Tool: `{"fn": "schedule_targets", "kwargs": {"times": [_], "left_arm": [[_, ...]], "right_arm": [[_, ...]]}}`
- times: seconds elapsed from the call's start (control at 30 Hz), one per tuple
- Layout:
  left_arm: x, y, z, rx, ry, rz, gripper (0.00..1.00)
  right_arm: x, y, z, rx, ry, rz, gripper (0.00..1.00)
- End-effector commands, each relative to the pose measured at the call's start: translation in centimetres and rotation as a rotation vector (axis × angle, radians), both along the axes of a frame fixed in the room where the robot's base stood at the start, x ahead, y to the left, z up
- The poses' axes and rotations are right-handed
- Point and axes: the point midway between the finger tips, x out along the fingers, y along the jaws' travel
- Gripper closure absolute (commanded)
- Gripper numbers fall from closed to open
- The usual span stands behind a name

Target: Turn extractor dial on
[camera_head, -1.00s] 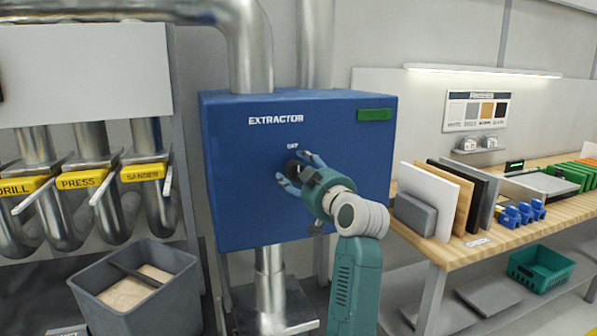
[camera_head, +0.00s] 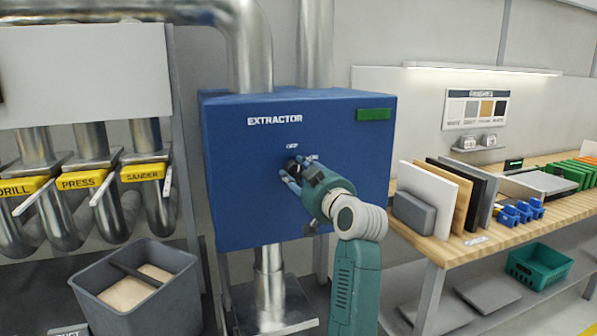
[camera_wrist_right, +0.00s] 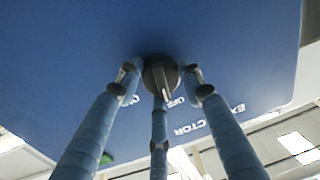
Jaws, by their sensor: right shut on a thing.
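The blue extractor box (camera_head: 245,180) stands in the middle of the head view, with white EXTRACTOR lettering and small labels above its dial. The black extractor dial (camera_head: 292,166) is on its front face, partly hidden by my fingers. It also shows in the right wrist view (camera_wrist_right: 158,74), round with a pale pointer line. My right gripper (camera_head: 290,173) is at the dial, its blue fingers closed around it; in the wrist view the fingertips (camera_wrist_right: 160,88) sit on either side and below. My left gripper is not in view.
A green panel (camera_head: 374,114) is at the box's upper right. A grey bin (camera_head: 185,290) stands at lower left, below pipes with yellow labels. A wooden bench (camera_head: 450,250) with upright boards is on the right.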

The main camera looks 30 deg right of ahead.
Motion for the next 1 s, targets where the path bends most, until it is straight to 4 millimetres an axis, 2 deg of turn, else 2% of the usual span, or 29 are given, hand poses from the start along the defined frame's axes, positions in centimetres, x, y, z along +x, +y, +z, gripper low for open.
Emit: {"fn": "schedule_targets", "kwargs": {"times": [0.07,1.0], "left_arm": [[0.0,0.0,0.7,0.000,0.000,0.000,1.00],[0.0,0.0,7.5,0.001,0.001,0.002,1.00]], "right_arm": [[0.0,0.0,0.7,0.060,-0.024,0.000,0.89],[-0.1,-0.2,0.9,0.926,-0.236,-0.001,0.89]]}}
